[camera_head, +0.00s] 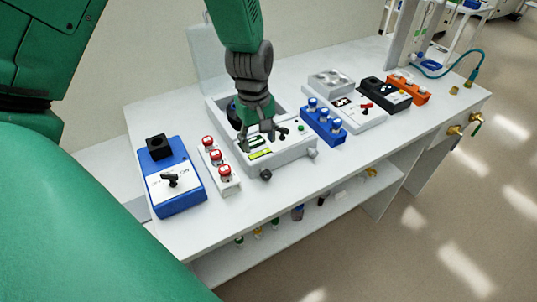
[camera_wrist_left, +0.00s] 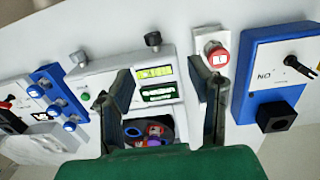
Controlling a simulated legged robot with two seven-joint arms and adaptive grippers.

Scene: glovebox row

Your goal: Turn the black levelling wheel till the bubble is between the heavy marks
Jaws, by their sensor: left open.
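The black levelling wheel (camera_head: 266,174) sticks out of the front of a grey balance-like instrument (camera_head: 298,150); in the left wrist view the wheel (camera_wrist_left: 152,40) is at the top. A yellow-green level vial (camera_head: 260,154) lies behind it; in the left wrist view the vial (camera_wrist_left: 155,72) shows dark marks, but the bubble's place is too small to tell. My left gripper (camera_head: 263,138) is open above the instrument, behind the wheel and apart from it. Its fingers (camera_wrist_left: 160,75) straddle the vial in the left wrist view. My right gripper does not show.
A lighter grey wheel (camera_head: 312,153) sits on the same front. A white block with red buttons (camera_head: 230,184) and a blue switch box (camera_head: 190,198) stand left. A blue block with several knobs (camera_head: 325,128) stands right. The bench strip in front (camera_head: 285,190) is clear.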

